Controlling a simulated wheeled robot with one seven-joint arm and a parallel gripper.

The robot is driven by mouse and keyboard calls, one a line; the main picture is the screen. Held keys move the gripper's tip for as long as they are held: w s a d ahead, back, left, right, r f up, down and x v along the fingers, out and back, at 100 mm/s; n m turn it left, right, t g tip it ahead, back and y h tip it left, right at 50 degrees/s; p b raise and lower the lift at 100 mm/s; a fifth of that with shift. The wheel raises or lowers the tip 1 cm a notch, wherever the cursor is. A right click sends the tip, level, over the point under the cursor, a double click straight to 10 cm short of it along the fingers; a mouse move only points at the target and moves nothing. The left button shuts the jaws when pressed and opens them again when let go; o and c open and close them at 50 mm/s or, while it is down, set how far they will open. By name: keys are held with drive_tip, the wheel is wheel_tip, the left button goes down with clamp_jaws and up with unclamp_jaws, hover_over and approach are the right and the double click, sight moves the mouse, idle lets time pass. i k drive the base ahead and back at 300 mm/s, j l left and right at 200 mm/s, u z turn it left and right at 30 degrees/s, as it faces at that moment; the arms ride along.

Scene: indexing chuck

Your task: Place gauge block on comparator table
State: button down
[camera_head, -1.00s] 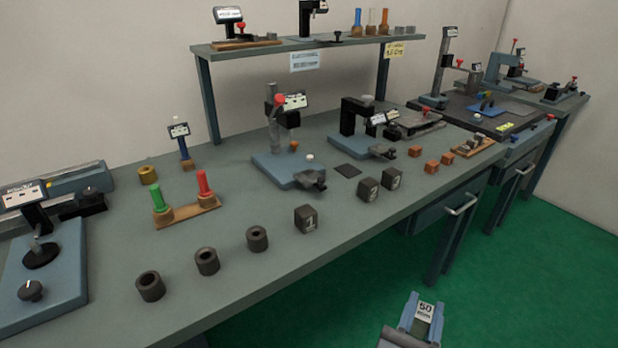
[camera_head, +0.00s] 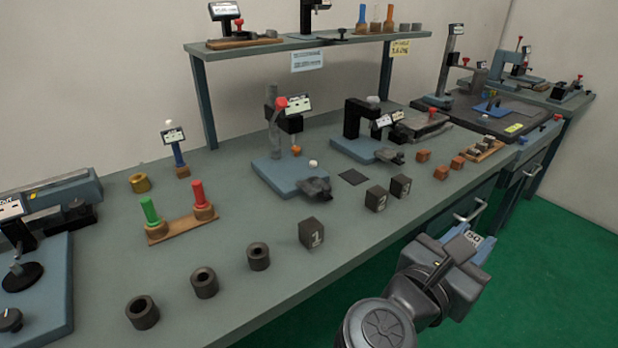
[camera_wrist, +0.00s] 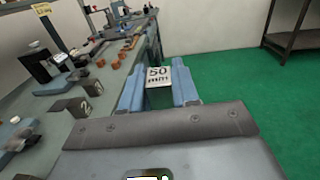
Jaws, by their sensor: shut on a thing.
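My gripper (camera_head: 474,242) is shut on the gauge block (camera_wrist: 159,76), a pale block marked "50 mm". In the wrist view the block sits between the two blue fingers, which hide its sides. In the head view the gripper is beyond the bench's front edge, over the green floor, and its body hides most of the block. A comparator-like stand with a column, red knob and display has a blue base (camera_head: 272,178) mid-bench. A second stand with a black arm has its own blue base (camera_head: 352,150) to its right. No label shows which is the comparator.
Dark numbered cubes (camera_head: 312,233) and dark rings (camera_head: 205,283) line the bench's front. Orange blocks (camera_head: 441,172) lie farther right. A raised shelf (camera_head: 330,45) stands behind the stands. A dark flat pad (camera_head: 354,177) lies between the bases and the cubes.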

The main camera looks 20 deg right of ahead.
sight(313, 184)
drive_tip(key=i, duration=1.3)
